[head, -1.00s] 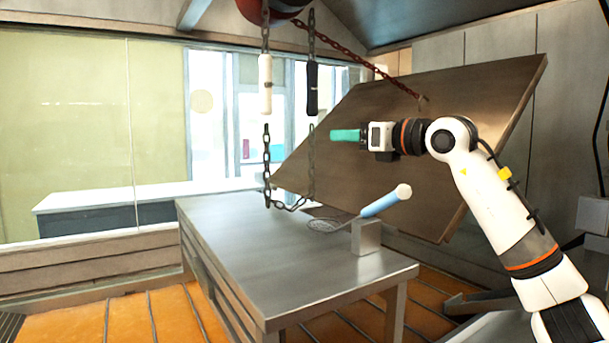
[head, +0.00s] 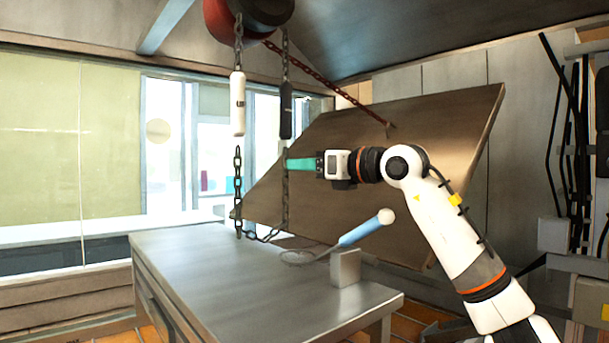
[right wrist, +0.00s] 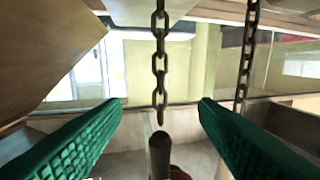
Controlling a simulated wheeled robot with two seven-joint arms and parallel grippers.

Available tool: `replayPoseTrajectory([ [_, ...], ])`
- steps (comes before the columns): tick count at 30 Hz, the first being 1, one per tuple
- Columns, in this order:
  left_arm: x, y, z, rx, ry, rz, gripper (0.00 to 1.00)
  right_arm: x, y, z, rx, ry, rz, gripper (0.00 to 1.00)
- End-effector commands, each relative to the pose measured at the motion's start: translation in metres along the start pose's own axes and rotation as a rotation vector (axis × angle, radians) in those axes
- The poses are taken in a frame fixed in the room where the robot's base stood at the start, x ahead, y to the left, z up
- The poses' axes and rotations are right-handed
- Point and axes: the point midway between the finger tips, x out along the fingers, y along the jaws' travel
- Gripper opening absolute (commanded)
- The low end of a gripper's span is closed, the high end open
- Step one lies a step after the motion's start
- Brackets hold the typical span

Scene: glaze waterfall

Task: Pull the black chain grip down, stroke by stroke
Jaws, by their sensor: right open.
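The black chain grip (head: 286,110) hangs upright on the right-hand chain. My right gripper (head: 287,164), with green fingers, is open and level with the links just below that grip. In the right wrist view, the chain (right wrist: 160,70) runs between the two spread fingers, apart from both. A dark rounded end, which looks like the black grip (right wrist: 160,155), shows at the bottom between them. The white grip (head: 237,103) hangs on the left-hand chain at a similar height. My left gripper is not in view.
A red and black hoist (head: 248,14) is overhead. A large tilted brown panel (head: 440,130) stands behind my right arm, with a rusty chain (head: 330,85) running to it. A metal table (head: 240,280) stands below, with a blue-handled tool (head: 362,231) resting on a block (head: 345,268).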

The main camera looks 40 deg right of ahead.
Motion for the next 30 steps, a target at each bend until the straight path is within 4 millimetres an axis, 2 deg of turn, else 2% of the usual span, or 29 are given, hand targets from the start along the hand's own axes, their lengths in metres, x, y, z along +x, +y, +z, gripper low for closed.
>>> replayPoseTrajectory([
  [1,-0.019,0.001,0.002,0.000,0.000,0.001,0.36,-0.003,0.000,-0.023,0.000,0.001,0.000,0.55],
  [13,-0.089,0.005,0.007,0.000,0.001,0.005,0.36,-0.026,0.000,-0.121,0.000,0.001,0.000,0.55],
  [14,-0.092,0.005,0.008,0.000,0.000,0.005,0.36,-0.025,0.000,-0.124,0.001,-0.002,-0.001,0.55],
  [15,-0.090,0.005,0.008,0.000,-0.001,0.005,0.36,-0.009,-0.001,-0.115,0.002,-0.008,-0.003,0.55],
  [21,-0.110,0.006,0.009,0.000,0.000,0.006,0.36,0.035,0.000,-0.116,0.003,-0.005,-0.002,0.55],
  [25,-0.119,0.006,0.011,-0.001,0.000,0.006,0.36,0.053,0.000,-0.114,0.002,-0.004,-0.001,0.55],
  [30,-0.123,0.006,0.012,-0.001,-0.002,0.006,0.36,0.064,0.000,-0.112,0.001,-0.002,0.000,0.55],
])
